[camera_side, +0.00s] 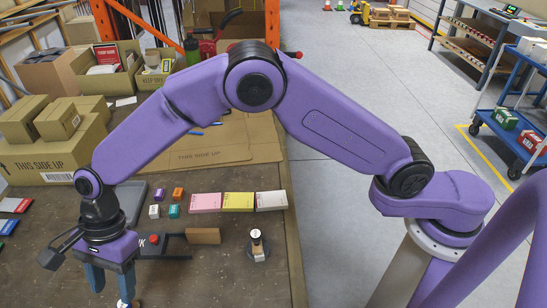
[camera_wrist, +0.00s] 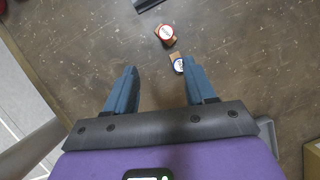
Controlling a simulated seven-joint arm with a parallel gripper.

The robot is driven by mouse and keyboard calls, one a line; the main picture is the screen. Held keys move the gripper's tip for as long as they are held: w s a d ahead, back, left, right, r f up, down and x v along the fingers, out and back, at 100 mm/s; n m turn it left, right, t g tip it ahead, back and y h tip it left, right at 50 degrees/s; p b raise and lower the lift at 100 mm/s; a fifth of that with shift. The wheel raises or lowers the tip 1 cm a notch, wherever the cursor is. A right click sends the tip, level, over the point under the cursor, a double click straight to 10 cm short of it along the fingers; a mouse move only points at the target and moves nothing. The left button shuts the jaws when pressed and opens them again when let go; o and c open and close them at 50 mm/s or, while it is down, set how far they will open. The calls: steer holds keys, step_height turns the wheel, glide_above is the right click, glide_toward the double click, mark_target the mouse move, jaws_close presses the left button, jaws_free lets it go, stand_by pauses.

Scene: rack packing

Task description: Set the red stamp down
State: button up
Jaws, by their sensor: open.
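My gripper (camera_side: 111,284) is open, low over the table at the bottom left of the side view. Its two blue fingers (camera_wrist: 156,90) are spread wide in the wrist view, with nothing held between them. The red stamp (camera_wrist: 166,33) is beyond the fingertips in the wrist view, apart from both. A red top (camera_side: 154,239) shows beside my gripper in the side view; its lower part is hard to make out. A blue-topped stamp (camera_wrist: 180,65) with a brown base is close to the right finger in the wrist view; I cannot tell whether they touch.
A black-topped stamp (camera_side: 258,245) stands to the right. A dark rack (camera_side: 177,239) is partly hidden by my gripper. Pink, yellow and white pads (camera_side: 238,201) lie behind, near several small coloured boxes (camera_side: 175,211). Cardboard boxes (camera_side: 50,160) stand at the back left.

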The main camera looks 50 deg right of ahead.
steer(key=s+d+r+n+h, duration=0.1)
steer(key=s+d+r+n, duration=0.25)
steer(key=d, duration=0.45)
steer(key=s+d+r+n, duration=0.3)
steer(key=d+n, duration=0.2)
steer(key=d, duration=0.2)
steer(key=s+d+r+n+h, duration=0.1)
steer(key=s+d+r+n, duration=0.2)
steer(key=d+n, duration=0.35)
steer(key=s+d+n+t, duration=0.1)
steer(key=s+d+n, duration=0.3)
steer(key=d, duration=0.7)
steer(key=s+d+n+t+h, duration=0.1)
steer(key=s+d+n, duration=0.4)
steer(key=s+d, duration=0.3)
steer(key=d, duration=0.4)
steer(key=shift+s+d+r+n, duration=0.25)
steer(key=shift+d+r+n, duration=0.05)
steer(key=shift+r, duration=0.1)
